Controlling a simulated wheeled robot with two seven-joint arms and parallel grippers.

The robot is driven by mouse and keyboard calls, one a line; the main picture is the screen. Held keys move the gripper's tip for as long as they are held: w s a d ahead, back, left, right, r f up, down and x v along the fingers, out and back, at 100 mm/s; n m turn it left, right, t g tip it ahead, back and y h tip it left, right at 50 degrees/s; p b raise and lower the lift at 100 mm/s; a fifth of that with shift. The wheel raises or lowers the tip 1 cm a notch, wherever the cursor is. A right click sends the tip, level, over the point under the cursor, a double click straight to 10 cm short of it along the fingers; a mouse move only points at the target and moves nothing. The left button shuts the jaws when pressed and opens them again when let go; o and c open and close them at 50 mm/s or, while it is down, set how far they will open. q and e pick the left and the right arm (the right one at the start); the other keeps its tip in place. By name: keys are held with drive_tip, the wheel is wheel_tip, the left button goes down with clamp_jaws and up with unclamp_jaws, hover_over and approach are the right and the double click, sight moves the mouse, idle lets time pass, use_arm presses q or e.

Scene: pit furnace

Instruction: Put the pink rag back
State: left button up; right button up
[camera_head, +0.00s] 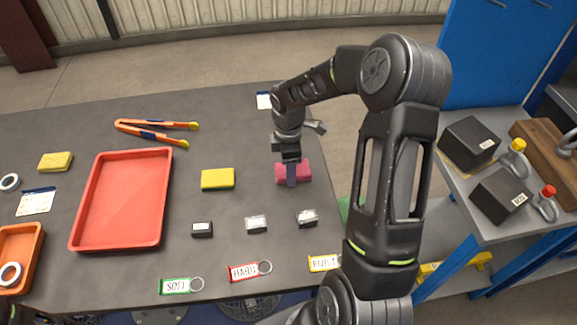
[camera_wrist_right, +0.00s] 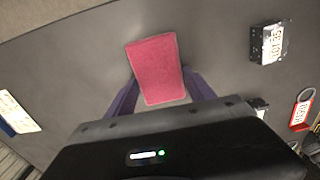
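The pink rag (camera_head: 300,172) is a folded block at the right side of the dark table in the head view. It also shows in the right wrist view (camera_wrist_right: 157,69). My right gripper (camera_head: 291,178) points down at it. In the right wrist view its two purple fingers (camera_wrist_right: 158,80) stand on either side of the rag, with their tips at its long edges. I cannot tell whether they press on it. The rag appears to be at table level. My left gripper is not in view.
A yellow sponge (camera_head: 218,179) lies left of the rag. Small labelled blocks (camera_head: 256,224) and key tags (camera_head: 244,272) lie nearer. A red tray (camera_head: 125,200) and orange tongs (camera_head: 155,130) are farther left. A side table (camera_head: 490,228) with dark blocks stands right.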

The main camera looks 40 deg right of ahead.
drive_tip(key=o, duration=0.3)
drive_tip(key=shift+o, duration=0.2)
drive_tip(key=shift+r, duration=0.15)
drive_tip(key=shift+r+p, duration=0.25)
drive_tip(key=shift+p, duration=0.1)
wheel_tip(320, 180, up, 6)
drive_tip(key=p, duration=0.4)
drive_tip(key=shift+r, duration=2.8)
